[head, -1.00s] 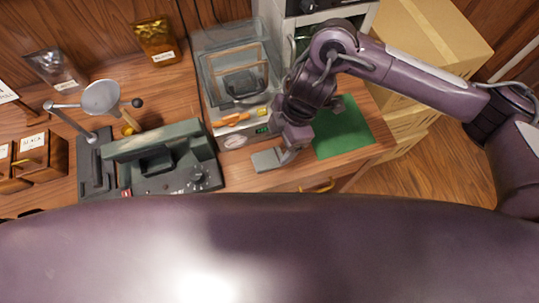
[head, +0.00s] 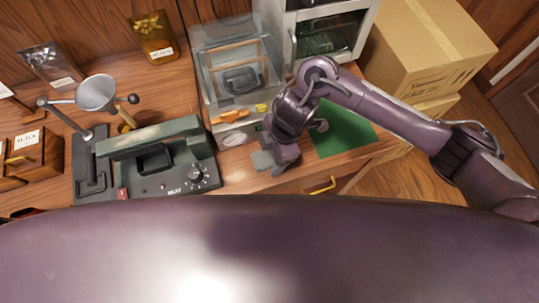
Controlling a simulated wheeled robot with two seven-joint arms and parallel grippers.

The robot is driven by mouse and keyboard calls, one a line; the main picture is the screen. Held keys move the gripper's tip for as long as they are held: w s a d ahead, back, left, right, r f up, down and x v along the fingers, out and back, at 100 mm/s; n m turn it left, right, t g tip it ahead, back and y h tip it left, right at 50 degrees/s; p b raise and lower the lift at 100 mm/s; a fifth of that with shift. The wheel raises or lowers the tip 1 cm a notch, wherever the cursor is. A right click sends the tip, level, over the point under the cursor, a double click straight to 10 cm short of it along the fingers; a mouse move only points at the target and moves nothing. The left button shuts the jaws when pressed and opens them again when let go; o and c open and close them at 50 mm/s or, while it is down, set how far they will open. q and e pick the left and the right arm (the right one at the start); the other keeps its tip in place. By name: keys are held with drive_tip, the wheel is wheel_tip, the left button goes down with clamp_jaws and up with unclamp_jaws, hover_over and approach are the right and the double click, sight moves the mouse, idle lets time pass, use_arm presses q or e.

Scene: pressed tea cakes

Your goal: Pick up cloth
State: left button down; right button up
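A small flat grey piece (head: 262,160), which looks like the cloth, lies at the front edge of the wooden counter. My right gripper (head: 277,161) points down right at it and covers part of it. The gripper's fingers are partly hidden by my own wrist, so I cannot tell if they are open or shut, or if they grip the piece. A flat green mat (head: 344,133) lies to the right of the gripper, partly behind my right arm. My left gripper is not in view.
A green and black machine (head: 155,160) stands on the counter at left, near the grey cup-shaped part (head: 97,93). A clear-covered scale (head: 235,75) stands behind the gripper. Cardboard boxes (head: 425,50) are at the right. A drawer handle (head: 319,186) shows below the counter edge.

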drive_tip(key=c, duration=0.9)
drive_tip(key=shift+r, duration=0.1)
drive_tip(key=shift+r+p, duration=0.3)
drive_tip(key=shift+r, duration=0.35)
wheel_tip(320, 180, up, 19)
drive_tip(key=p, duration=0.1)
drive_tip(key=shift+f+p, duration=0.2)
drive_tip(key=shift+p, duration=0.2)
